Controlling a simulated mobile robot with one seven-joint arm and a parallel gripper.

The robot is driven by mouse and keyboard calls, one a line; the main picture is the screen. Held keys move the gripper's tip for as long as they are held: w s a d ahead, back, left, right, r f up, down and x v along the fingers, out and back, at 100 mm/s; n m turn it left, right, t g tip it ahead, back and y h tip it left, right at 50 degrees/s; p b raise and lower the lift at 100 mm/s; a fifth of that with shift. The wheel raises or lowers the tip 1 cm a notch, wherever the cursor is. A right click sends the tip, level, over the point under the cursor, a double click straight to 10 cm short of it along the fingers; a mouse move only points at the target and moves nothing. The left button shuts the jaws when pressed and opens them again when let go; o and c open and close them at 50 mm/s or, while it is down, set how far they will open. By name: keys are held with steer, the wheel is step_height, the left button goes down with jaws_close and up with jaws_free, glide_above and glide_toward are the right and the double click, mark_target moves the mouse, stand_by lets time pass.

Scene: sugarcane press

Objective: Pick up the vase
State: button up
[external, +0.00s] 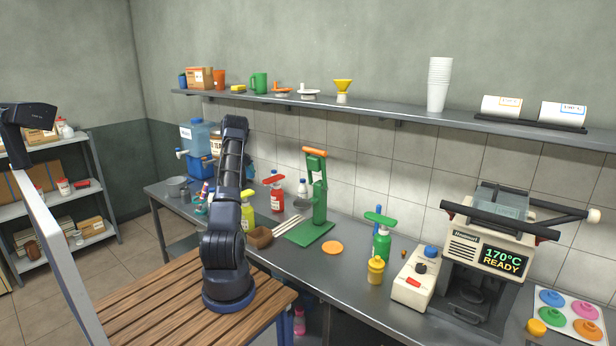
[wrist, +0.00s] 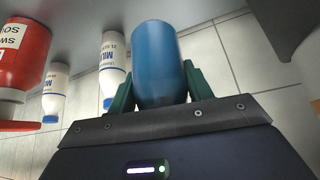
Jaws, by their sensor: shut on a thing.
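The vase looks like a plain blue rounded cylinder (wrist: 158,48) in the wrist view. My gripper (wrist: 160,82) has its two green fingers on either side of it, shut on it. The vase's lower part in that view is hidden behind the gripper's dark housing. In the external view my arm blocks most of the gripper, so I cannot clearly make out the vase or its height above the counter there.
A red sauce bottle (wrist: 20,55) and two milk bottles (wrist: 112,62) are close by at the left of the wrist view. The counter (external: 340,280) holds a green press (external: 319,195), spray bottles and a heat press (external: 490,250). A loaded shelf (external: 400,118) runs above.

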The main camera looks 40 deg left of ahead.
step_height(320, 180, up, 7)
stand_by(0.7)
